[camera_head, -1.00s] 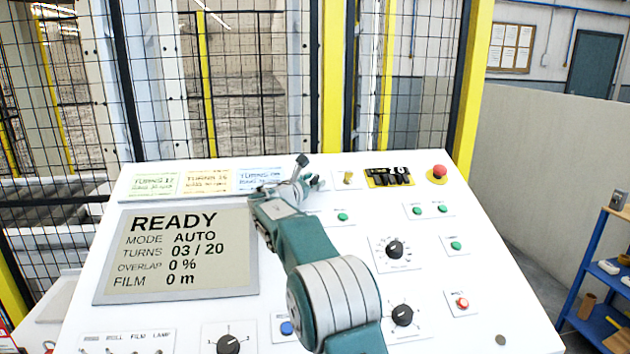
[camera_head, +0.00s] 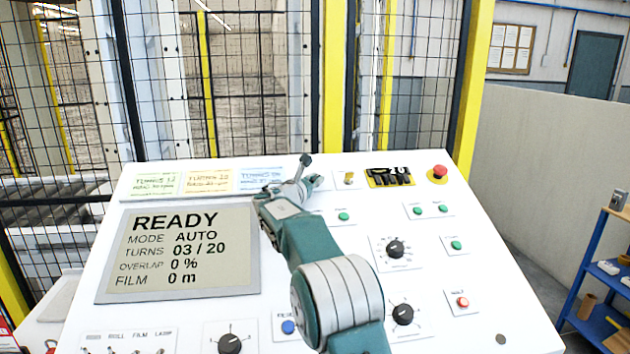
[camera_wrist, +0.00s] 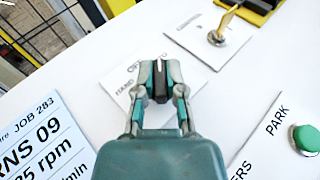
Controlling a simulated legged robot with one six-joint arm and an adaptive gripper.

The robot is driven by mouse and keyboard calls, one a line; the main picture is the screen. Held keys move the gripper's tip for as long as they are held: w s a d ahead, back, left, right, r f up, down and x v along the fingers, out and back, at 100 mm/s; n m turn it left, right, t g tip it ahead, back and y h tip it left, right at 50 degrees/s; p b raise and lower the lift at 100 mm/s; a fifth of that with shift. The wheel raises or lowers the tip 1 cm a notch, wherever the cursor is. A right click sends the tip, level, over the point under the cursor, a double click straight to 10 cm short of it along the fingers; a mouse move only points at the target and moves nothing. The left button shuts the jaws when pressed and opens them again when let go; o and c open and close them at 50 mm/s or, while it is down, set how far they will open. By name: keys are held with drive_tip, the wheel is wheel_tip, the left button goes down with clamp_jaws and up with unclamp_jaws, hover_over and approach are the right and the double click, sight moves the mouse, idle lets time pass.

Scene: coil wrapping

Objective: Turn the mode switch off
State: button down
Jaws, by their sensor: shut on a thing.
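The mode switch is a black knob (camera_wrist: 160,80) with a pale pointer line, on a white label plate (camera_wrist: 122,92) where "HAND" is readable and the other words are partly covered. My gripper (camera_wrist: 161,90) is shut on the knob in the wrist view, one finger on each side. The pointer line runs nearly straight up in that view. In the head view my gripper (camera_head: 306,184) is at the panel's upper middle, and hides the knob. The display (camera_head: 182,250) reads READY, MODE AUTO, TURNS 03 / 20.
A brass key switch (camera_wrist: 222,25) is close to the right of my gripper. A green button (camera_wrist: 305,138) sits lower right. Paper notes (camera_head: 209,181) lie left of my gripper. A red emergency button (camera_head: 439,172) is at the panel's upper right corner. A mesh fence stands behind.

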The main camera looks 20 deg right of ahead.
drive_tip(key=n+t+y, duration=0.3)
drive_tip(key=n+t, duration=0.1)
drive_tip(key=shift+d+n+y, duration=0.1)
drive_tip(key=shift+n+y, duration=0.2)
drive_tip(key=shift+n+t+y, duration=1.3)
drive_tip(key=shift+n+y, duration=1)
drive_tip(key=c, duration=0.7)
unclamp_jaws()
drive_tip(key=shift+w, duration=0.15)
drive_tip(key=shift+f, duration=0.1)
drive_tip(key=v, duration=1.2)
drive_tip(key=shift+f, duration=0.25)
